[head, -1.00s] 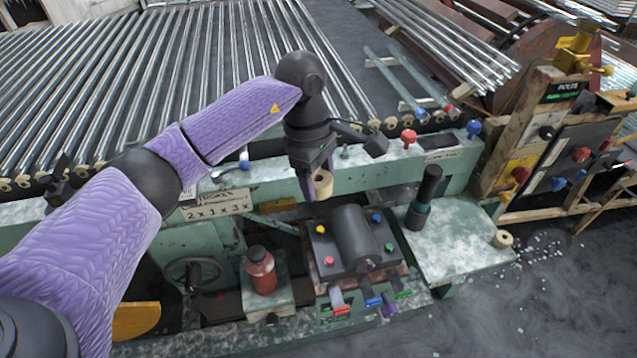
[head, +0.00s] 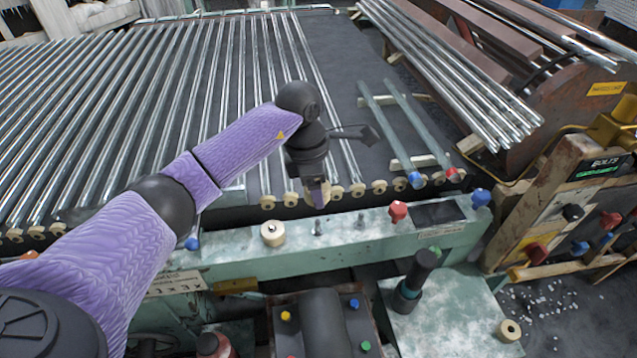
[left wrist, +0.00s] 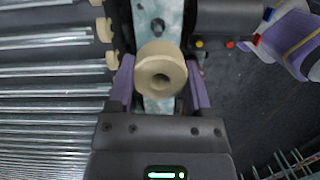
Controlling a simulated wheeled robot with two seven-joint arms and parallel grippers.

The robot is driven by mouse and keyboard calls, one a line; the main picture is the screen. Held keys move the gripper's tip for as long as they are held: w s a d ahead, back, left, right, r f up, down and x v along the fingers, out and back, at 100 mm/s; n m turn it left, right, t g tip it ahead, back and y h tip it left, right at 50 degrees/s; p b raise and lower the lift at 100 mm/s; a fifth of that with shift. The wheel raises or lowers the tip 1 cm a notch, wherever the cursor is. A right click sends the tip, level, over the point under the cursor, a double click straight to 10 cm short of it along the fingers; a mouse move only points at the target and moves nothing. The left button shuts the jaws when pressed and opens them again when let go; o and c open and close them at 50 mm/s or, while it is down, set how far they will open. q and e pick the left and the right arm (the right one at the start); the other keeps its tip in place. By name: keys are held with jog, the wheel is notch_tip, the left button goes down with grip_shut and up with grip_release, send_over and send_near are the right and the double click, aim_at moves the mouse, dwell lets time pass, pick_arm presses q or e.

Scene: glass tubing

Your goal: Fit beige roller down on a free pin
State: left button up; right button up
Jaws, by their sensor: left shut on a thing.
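My left gripper (head: 318,194) is shut on a beige roller (left wrist: 152,82) with a hole in its middle, held between purple fingers. In the head view the gripper looks to be above the pale green rail (head: 450,212), near a bare pin (head: 318,228). A second bare pin (head: 360,221) stands to the right. Another beige roller (head: 272,233) sits on the rail to the left. In the left wrist view a pin (left wrist: 157,26) shows on the rail beyond the held roller. The gap between roller and rail cannot be told. My right gripper is not in view.
A red knob (head: 398,211) and a blue knob (head: 481,198) stand on the rail at right. Glass tubes lie on the rack behind. A black cylinder (head: 418,270) and a loose beige roller (head: 508,330) are on the lower table at right.

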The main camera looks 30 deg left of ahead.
aim_at(317, 220)
pick_arm(q)
jog(key=shift+f, duration=0.4)
notch_tip(317, 220, down, 5)
jog(key=b, duration=0.4)
jog(key=shift+f, duration=0.1)
jog(key=shift+f+b, duration=1.9)
jog(key=shift+f, duration=0.35)
dwell(0.6)
jog(key=o, duration=1.3)
jog(key=shift+c, duration=0.2)
jog(key=shift+r, duration=0.15)
jog(key=r, duration=0.3)
jog(key=a+r+p, duration=0.1)
jog(key=r, duration=0.2)
jog(key=r+p, duration=0.1)
jog(key=r, duration=0.2)
jog(key=shift+s+a+r, duration=0.15)
jog(key=shift+s+r, duration=0.15)
jog(key=shift+s, duration=0.1)
